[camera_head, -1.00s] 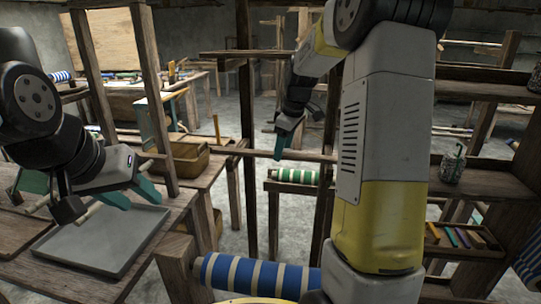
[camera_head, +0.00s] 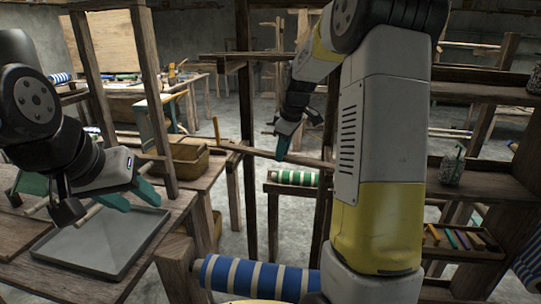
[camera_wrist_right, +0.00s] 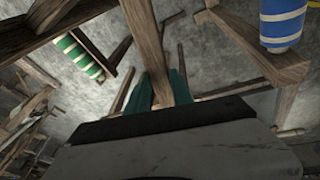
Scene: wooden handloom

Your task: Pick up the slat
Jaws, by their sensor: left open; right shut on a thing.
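The slat (camera_head: 250,150) is a long brown wooden bar, slightly tilted in the head view, with its left end higher. My right gripper (camera_head: 282,148) is shut on it with teal fingers and holds it in front of the loom frame. In the right wrist view the slat (camera_wrist_right: 146,40) runs up from between the two teal fingers (camera_wrist_right: 160,92). My left gripper (camera_head: 132,195) is open, above the grey tray on the left bench, away from the slat.
The grey tray (camera_head: 85,262) lies on the left bench. Wooden uprights (camera_head: 245,180) stand near the slat. A green-striped roll (camera_head: 293,177) sits below it, and a blue-striped roll (camera_head: 255,277) lies in front. A shelf (camera_head: 480,187) with a cup (camera_head: 452,170) stands at the right.

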